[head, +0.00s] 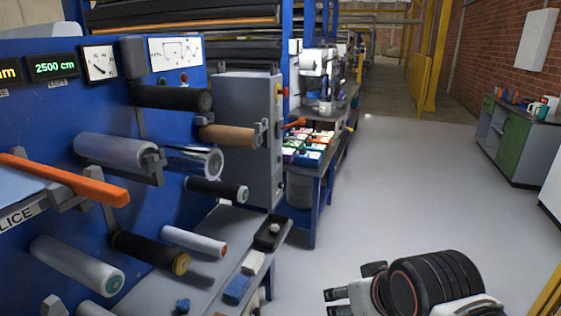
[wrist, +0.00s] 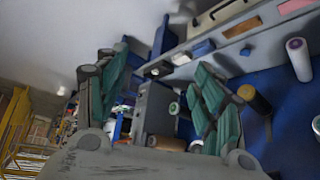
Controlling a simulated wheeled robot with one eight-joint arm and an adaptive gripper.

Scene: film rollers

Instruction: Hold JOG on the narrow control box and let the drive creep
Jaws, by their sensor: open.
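My gripper (head: 334,302) shows at the bottom of the head view, over the floor to the right of the blue machine. In the wrist view my gripper (wrist: 163,62) has its two teal-padded fingers spread wide with nothing held between them. A narrow black box (head: 268,236) with a pale button lies at the far end of the machine's grey ledge (head: 215,240). It seems to show in the wrist view too (wrist: 158,69), beyond the fingers and apart from them. No JOG lettering is legible, so I cannot tell for sure that this is the control box.
A white box (head: 252,262) and a blue box (head: 237,289) lie nearer on the ledge. Several rollers stick out from the blue panel (head: 50,120). A tall grey cabinet (head: 243,140) stands behind. A workbench (head: 325,150) is beyond. The grey floor (head: 400,190) is clear.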

